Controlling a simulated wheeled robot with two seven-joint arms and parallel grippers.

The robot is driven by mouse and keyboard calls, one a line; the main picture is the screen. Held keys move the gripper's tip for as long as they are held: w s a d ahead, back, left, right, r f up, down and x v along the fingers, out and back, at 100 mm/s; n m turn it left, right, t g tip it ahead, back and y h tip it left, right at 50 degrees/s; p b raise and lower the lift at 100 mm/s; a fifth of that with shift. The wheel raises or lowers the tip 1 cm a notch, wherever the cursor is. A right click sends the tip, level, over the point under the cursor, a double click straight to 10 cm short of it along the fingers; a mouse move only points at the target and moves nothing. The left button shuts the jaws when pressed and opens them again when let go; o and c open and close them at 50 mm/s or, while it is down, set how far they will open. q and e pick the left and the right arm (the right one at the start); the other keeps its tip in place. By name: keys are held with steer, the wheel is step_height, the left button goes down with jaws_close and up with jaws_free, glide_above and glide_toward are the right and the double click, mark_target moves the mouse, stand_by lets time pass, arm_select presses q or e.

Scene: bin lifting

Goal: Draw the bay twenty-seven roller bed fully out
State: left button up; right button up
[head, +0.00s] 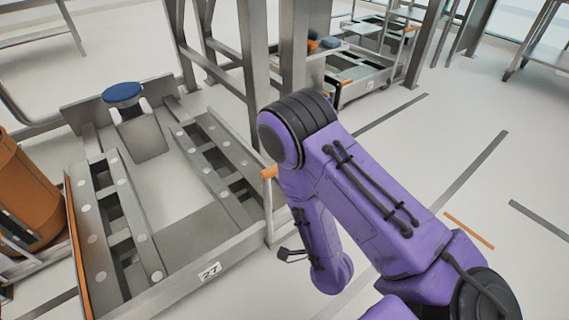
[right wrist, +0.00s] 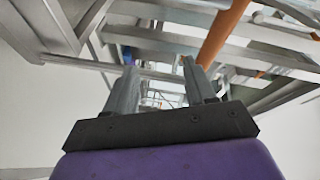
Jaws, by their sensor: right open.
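The bay 27 roller bed (head: 185,240) lies at left in the head view, with a "27" label (head: 210,271) on its front edge. It has two rows of rollers and an open gap between them. A short orange piece (head: 269,172) shows at its right corner beside my right arm. My right arm bends down on the bed's right side, and its gripper is not clear in the head view. In the right wrist view my right gripper (right wrist: 158,70) is open, with nothing between its fingers. An orange bar (right wrist: 222,35) is beyond the right finger. My left gripper is not seen.
An orange drum (head: 22,195) stands left of the bed. A blue round-topped object (head: 122,93) is at the bed's far end. Grey rack posts (head: 254,70) rise behind it. Another cart (head: 360,75) stands farther back. The floor at right is open.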

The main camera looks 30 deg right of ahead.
steer(key=w+d+r+m+t, duration=0.1)
steer(key=w+r+m, duration=0.1)
steer(key=w, duration=0.3)
steer(key=w+d+r+m+t+h+b, duration=0.1)
steer(key=w+d+r+m, duration=0.1)
steer(key=w+r, duration=0.3)
steer(key=shift+w+d+m+t, duration=0.25)
steer(key=shift+w+m+t, duration=0.2)
steer(key=shift+w, duration=0.3)
steer(key=shift+r, duration=0.1)
jaws_close()
